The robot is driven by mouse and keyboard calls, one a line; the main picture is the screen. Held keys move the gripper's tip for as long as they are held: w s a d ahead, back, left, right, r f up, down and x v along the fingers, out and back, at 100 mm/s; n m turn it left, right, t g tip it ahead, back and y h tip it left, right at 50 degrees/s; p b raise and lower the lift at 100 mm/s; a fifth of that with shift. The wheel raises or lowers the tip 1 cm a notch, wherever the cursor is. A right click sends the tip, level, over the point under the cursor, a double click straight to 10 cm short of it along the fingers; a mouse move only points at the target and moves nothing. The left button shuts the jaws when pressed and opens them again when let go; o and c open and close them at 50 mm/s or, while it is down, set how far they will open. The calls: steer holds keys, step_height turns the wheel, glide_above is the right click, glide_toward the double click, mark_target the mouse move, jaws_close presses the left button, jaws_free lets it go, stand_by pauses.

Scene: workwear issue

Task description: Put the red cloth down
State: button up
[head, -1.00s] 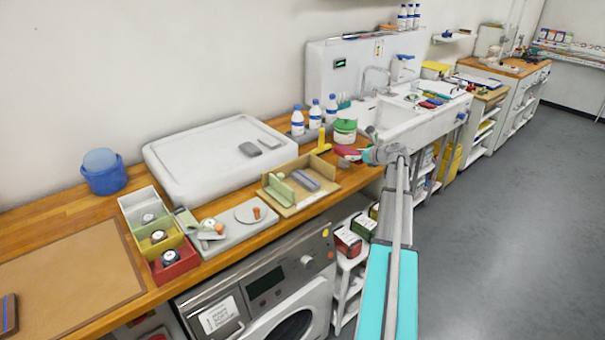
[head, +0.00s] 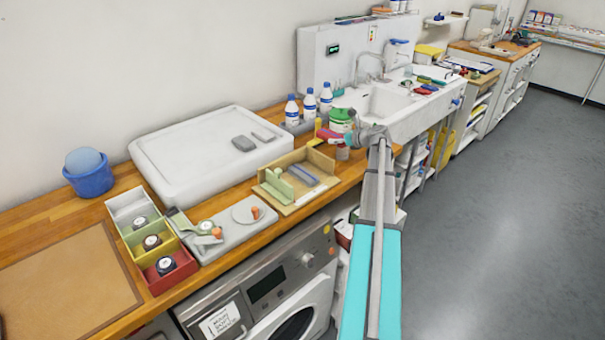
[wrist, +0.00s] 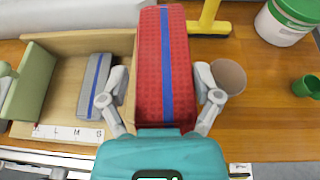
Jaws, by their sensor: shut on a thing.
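My gripper (wrist: 158,100) is shut on the red cloth (wrist: 163,65), a folded block with a blue stripe along it. The cloth stands out lengthwise ahead of the fingers in the wrist view. In the head view the red cloth (head: 327,134) shows small at my gripper (head: 338,137), over the back right of the counter. Below and left of it is a wooden tray (wrist: 75,42) with letters on its front strip. A grey folded cloth (wrist: 95,85) with a blue stripe lies in the tray. The cloth's underside is hidden, so I cannot tell whether it touches anything.
A brown round cup (wrist: 229,75) is close beside my right finger. A yellow-handled tool (wrist: 208,18), a white tub with green (wrist: 288,20) and a green cup (wrist: 306,86) stand around it. Bare counter (wrist: 260,120) shows at right. Bottles (head: 309,103) stand behind.

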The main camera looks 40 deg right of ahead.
steer(key=shift+s+d, duration=0.1)
steer(key=s+a+r+p, duration=0.1)
steer(key=s+a, duration=0.1)
steer(key=a, duration=0.6)
steer(key=s+a+r+p, duration=0.1)
steer(key=s+a, duration=0.1)
steer(key=a, duration=0.7)
steer(key=s+a+r+h+p, duration=0.1)
steer(key=s+a, duration=0.1)
steer(key=a, duration=0.6)
steer(key=shift+s+a+r+m+p, duration=0.25)
steer(key=shift+s+r+m+p, duration=0.05)
steer(key=shift+s, duration=0.05)
steer(key=b, duration=0.9)
glide_above(307, 177)
step_height(307, 177, down, 9)
steer(key=shift+w, duration=0.1)
steer(key=shift+f, duration=0.1)
